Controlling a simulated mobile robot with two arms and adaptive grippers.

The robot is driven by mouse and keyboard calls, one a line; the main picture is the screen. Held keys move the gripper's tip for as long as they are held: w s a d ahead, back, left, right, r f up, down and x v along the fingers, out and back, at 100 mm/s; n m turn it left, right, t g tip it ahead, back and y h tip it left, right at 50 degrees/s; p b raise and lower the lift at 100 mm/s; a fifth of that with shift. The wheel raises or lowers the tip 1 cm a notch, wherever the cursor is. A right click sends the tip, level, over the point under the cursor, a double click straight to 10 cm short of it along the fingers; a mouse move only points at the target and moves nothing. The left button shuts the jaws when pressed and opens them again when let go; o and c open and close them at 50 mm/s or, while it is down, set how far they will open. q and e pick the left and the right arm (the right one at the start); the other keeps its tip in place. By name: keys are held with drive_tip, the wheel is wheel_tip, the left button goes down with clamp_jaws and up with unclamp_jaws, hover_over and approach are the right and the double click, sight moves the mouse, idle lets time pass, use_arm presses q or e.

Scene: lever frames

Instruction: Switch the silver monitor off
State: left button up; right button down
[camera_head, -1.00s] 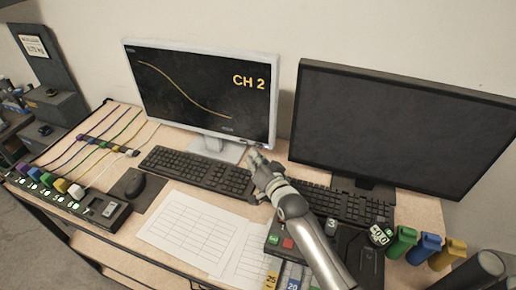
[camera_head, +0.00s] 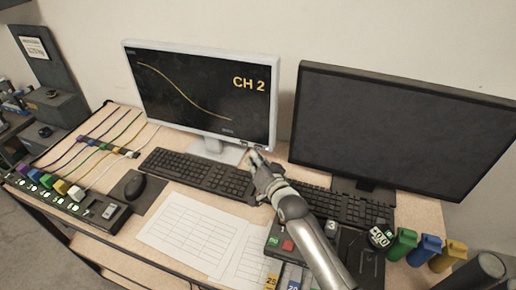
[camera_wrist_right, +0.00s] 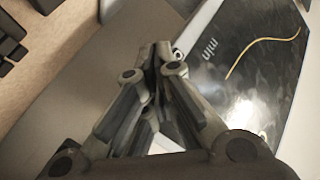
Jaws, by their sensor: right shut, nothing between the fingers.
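The silver monitor (camera_head: 200,85) stands at the back left of the desk. Its screen is lit and shows a yellow curve and the text "CH 2". Part of its screen and its silver bezel also show in the right wrist view (camera_wrist_right: 245,70). My right gripper (camera_head: 255,154) is shut and empty, with its tips close to the lower right corner of the silver monitor's frame. In the right wrist view the closed fingertips (camera_wrist_right: 165,48) are by the bezel edge, beside a small round mark. I cannot tell whether they touch it. My left gripper is not in view.
A black monitor (camera_head: 400,128) with a dark screen stands to the right. Keyboards (camera_head: 200,172) lie in front of both monitors. Papers (camera_head: 190,228), a mouse (camera_head: 135,186), a device with coloured plugs (camera_head: 65,195) and coloured cylinders (camera_head: 426,249) crowd the front.

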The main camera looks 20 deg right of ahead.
idle(0.4)
drive_tip(key=shift+w+d, duration=0.25)
drive_tip(key=shift+w, duration=0.15)
idle(0.4)
drive_tip(key=shift+s+a+p, duration=0.25)
drive_tip(key=shift+s+p, duration=0.15)
idle(0.3)
drive_tip(key=s+a+p, duration=0.3)
drive_tip(key=s, duration=0.2)
drive_tip(key=shift+a, duration=0.2)
